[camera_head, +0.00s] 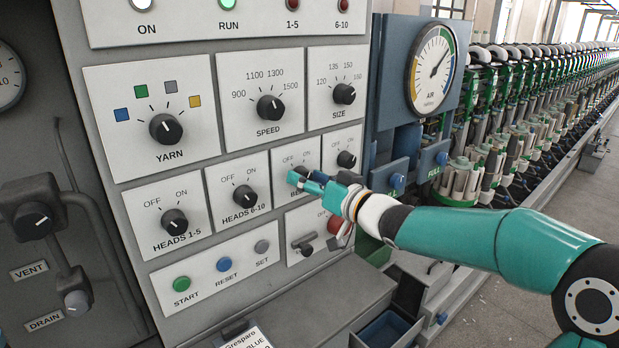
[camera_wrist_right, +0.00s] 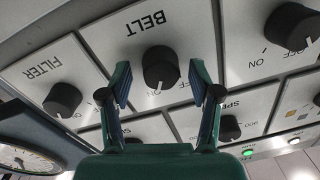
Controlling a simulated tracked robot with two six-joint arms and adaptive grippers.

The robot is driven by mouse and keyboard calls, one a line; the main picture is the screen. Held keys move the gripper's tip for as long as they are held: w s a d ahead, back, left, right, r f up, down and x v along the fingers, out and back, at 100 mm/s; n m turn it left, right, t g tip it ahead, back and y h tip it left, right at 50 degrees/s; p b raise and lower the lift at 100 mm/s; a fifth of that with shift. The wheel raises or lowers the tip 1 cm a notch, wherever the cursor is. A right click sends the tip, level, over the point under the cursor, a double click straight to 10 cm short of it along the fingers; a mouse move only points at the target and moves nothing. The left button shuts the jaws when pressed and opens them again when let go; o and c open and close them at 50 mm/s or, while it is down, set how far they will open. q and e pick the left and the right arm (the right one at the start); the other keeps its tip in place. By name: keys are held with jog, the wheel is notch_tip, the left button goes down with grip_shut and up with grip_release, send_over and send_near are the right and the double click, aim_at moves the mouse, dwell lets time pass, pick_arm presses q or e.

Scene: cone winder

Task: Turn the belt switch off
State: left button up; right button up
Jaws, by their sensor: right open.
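The belt switch (camera_wrist_right: 160,68) is a round black knob on a pale plate, under the word BELT in the right wrist view. Its white pointer line faces the lower edge of that view, roughly toward my palm. My right gripper (camera_wrist_right: 160,88) is open, with one finger on each side of the knob and a gap showing on both sides. In the head view my right gripper (camera_head: 303,180) reaches the belt plate (camera_head: 285,162) from the right and hides most of the knob and label. Which mark the pointer faces is hard to tell. My left gripper is out of view.
The heads 6-10 knob (camera_head: 245,196) is left of the belt plate, and the filter knob (camera_head: 346,160) is close on its right. A pressure gauge (camera_head: 432,70) stands to the right.

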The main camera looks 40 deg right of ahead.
jog(key=c, duration=1.1)
jog(key=shift+c, duration=0.2)
jog(key=n+b, duration=0.1)
jog(key=n, duration=0.3)
jog(key=n+b, duration=0.2)
jog(key=n, duration=0.2)
jog(key=n+b, duration=0.1)
jog(key=n, duration=0.2)
jog(key=shift+a+n+b, duration=0.25)
jog(key=shift+n+b, duration=0.15)
